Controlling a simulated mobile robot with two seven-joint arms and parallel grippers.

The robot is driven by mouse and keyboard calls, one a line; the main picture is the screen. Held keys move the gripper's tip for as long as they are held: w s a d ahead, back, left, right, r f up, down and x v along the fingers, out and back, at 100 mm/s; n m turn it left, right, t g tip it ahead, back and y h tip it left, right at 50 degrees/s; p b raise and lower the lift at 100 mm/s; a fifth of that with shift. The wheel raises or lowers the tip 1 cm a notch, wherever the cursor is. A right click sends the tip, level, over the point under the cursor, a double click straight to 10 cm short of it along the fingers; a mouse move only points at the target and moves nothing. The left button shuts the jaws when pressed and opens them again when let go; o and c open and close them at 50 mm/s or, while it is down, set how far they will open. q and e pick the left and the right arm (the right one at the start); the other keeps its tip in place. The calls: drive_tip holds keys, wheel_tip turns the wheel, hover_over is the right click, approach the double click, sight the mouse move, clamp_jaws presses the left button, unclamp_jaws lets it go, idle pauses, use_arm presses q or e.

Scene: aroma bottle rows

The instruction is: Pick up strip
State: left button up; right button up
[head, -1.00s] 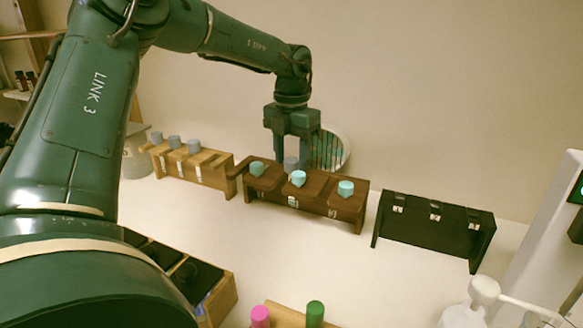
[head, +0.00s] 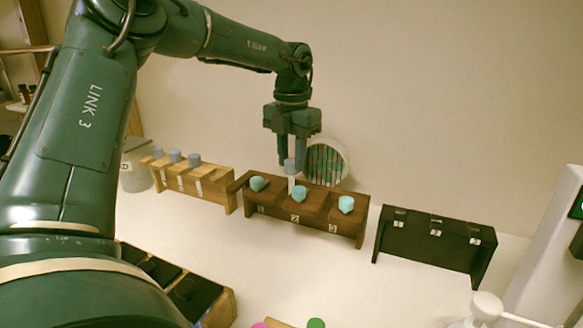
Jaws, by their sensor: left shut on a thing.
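My left gripper (head: 291,158) is shut on a small grey-topped piece (head: 290,166). A pale, narrow part that looks like a strip (head: 291,184) hangs below it. The gripper points down over the back of the dark brown rack (head: 330,237), between its left and middle teal-capped bottles. Whether the strip's lower end is clear of the rack is hidden. Three similar grey tops (head: 175,156) stand in the light wooden rack (head: 226,191) to the left. My right gripper is not in view.
A black rack (head: 425,245) with metal clips stands to the right, apart from the brown one. A round ribbed container (head: 338,163) is close behind the gripper. White bottle pumps are at lower right.

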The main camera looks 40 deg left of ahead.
use_arm(q)
wheel_tip(320, 180, up, 15)
drive_tip(key=p, duration=0.2)
drive_tip(key=shift+f, duration=0.1)
